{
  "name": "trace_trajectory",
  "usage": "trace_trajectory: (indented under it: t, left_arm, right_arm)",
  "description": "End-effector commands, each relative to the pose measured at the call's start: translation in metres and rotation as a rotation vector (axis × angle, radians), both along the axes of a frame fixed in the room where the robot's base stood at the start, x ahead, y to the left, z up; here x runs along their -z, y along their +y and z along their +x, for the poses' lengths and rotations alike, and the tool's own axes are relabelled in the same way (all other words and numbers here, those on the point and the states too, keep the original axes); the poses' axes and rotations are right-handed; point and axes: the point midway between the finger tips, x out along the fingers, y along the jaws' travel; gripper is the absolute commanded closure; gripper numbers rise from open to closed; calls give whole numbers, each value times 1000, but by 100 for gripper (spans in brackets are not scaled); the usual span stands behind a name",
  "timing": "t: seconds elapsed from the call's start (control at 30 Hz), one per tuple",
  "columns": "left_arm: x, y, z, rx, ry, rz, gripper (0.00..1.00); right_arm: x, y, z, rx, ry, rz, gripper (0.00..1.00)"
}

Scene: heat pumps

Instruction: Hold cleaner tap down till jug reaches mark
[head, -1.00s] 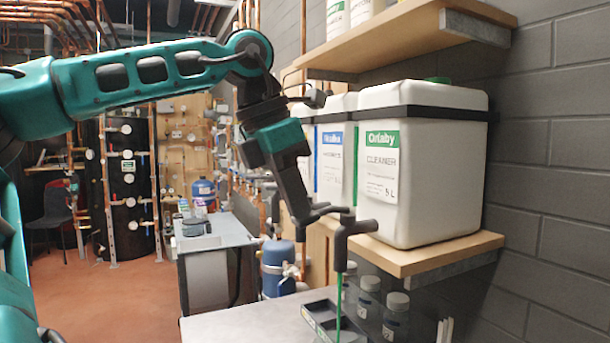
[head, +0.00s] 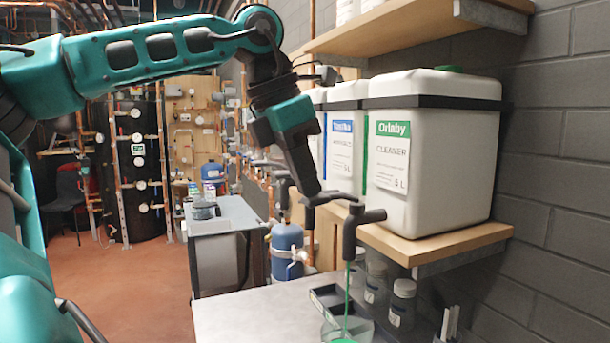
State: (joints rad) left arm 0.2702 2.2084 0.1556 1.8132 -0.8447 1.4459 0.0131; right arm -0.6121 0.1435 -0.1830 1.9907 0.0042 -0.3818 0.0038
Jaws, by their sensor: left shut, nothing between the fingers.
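The white cleaner container (head: 440,185) with the green Orlaby label stands on the wooden shelf at the right. Its dark tap (head: 352,228) sticks out to the left over the bench. A thin green stream (head: 347,290) runs from the spout into a clear jug (head: 362,332). The jug is cut off by the bottom edge; green liquid shows in it, but no mark can be made out. My left gripper (head: 332,198) is shut and empty, its tip at the tap's lever, seemingly touching it. My right gripper is out of view.
More white containers (head: 342,150) stand behind the cleaner on the wooden shelf (head: 440,245). Small lidded bottles (head: 402,303) and a dark tray (head: 328,298) are beside the jug. The bench (head: 250,320) is clear at the left. Another shelf (head: 400,30) hangs above.

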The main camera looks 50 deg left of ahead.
Motion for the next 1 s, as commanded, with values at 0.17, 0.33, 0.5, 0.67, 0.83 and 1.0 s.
trace_trajectory:
  t: [0.17,0.33,0.5,0.67,0.83,1.0]
  left_arm:
    - [-25,3,-1,0,1,0,100]
    - [-51,7,-3,1,-1,-1,100]
    - [-89,9,-10,-2,-2,1,100]
    - [-118,10,-15,0,-2,0,100]
    - [-135,11,-17,1,0,1,100]
    - [-139,11,-18,1,1,0,100]
  right_arm:
    - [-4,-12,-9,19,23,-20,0]
    - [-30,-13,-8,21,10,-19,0]
    - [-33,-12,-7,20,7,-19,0]
    - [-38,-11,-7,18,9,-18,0]
    - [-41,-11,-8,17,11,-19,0]
    - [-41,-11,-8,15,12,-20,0]
